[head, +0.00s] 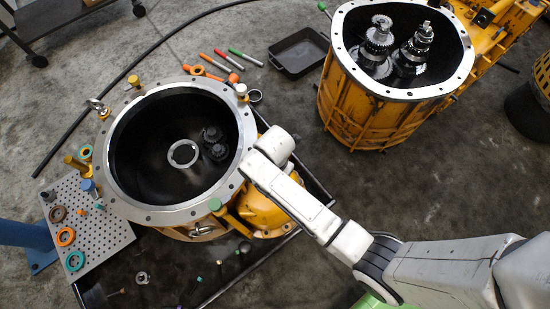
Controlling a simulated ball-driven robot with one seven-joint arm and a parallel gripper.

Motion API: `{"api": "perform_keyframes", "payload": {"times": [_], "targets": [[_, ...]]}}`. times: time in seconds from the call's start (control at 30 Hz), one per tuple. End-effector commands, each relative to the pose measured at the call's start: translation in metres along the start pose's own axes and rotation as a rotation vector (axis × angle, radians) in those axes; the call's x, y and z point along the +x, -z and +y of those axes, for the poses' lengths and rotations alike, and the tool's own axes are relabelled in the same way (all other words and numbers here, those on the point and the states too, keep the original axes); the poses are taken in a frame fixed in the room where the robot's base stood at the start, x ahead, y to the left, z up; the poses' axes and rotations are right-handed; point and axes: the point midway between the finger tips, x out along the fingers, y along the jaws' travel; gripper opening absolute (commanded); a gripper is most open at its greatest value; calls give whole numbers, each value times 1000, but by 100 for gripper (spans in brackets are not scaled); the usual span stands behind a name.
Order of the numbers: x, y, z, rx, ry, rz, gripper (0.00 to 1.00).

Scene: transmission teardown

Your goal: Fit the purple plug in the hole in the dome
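The purple plug cannot be made out in the head view. A rounded orange dome-like casing (262,211) shows beside the large open housing (160,214), partly covered by my white arm. No hole in the casing can be made out. My arm reaches in from the lower right, and its last visible link is over the housing's right rim. My gripper is not visible; it seems hidden beneath or behind the arm. I cannot see whether it holds anything.
A perforated plate (112,234) with colored rings lies at the lower left. Several small pegs lie on the dark tray below the housing. A second housing (345,108) with gears stands at the upper right. An empty black tray (288,68) and several pens lie on the floor.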

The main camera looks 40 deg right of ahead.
Motion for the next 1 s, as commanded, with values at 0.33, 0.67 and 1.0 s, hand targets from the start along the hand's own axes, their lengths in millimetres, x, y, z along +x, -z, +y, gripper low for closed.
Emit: {"api": "perform_keyframes", "payload": {"times": [0.33, 0.67, 1.0], "targets": [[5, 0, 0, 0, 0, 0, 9], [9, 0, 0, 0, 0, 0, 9], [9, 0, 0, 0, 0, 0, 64]]}}
